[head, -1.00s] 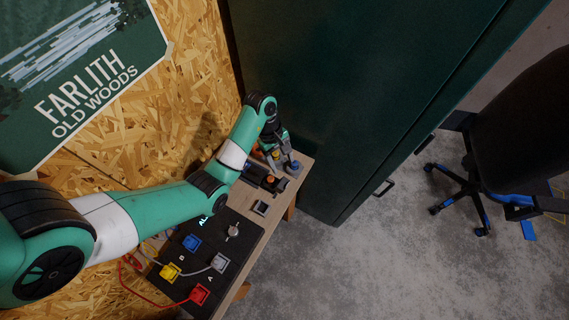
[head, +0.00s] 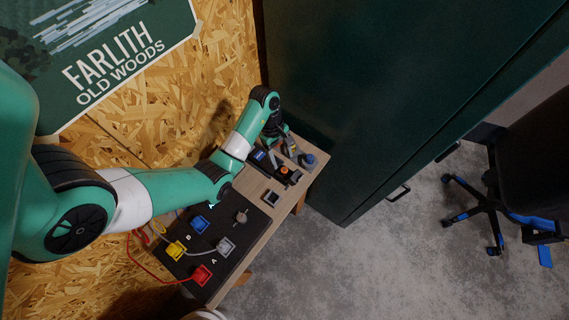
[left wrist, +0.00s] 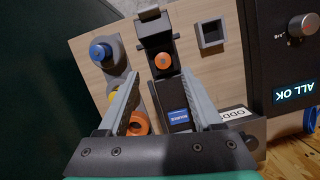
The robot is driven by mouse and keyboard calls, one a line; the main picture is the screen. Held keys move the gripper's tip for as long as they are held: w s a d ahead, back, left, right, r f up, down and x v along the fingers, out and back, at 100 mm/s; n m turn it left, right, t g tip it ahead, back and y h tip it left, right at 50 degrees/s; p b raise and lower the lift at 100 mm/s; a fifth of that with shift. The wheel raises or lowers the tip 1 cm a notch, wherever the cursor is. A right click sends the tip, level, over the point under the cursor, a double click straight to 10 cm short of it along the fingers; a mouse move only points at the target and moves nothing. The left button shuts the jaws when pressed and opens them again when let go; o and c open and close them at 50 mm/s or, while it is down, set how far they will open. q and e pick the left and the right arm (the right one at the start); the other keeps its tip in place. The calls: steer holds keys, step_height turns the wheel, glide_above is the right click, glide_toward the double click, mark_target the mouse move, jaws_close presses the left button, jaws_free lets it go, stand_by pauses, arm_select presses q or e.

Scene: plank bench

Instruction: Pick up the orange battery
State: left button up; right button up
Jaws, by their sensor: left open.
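Two orange round pieces show in the left wrist view. One orange ring-like piece (left wrist: 138,125) is at the near end of a grey rack, partly hidden by a finger; it looks like the orange battery, but I cannot be sure. The other orange disc (left wrist: 162,61) is on a black device (left wrist: 161,84) and also shows in the head view (head: 284,171). My left gripper (left wrist: 160,75) is open, its fingers on either side of the black device. In the head view the gripper (head: 281,142) is over the bench's far end. My right gripper is not in view.
The grey rack also holds a blue-topped piece (left wrist: 100,50) and a yellow one (left wrist: 112,96). A square grey socket (left wrist: 211,34) lies to the right. A dark panel (head: 190,256) with coloured blocks covers the near bench. A green cabinet (head: 400,90) stands close beyond the bench.

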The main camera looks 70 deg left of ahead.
mark_target(284, 170)
arm_select(q)
steer(key=b+x, duration=0.1)
steer(key=x, duration=0.1)
steer(key=b+x, duration=0.1)
steer(key=x, duration=0.2)
steer(key=shift+s+d, duration=0.15)
steer(key=shift+d, duration=0.1)
steer(key=shift+c, duration=0.4)
jaws_close()
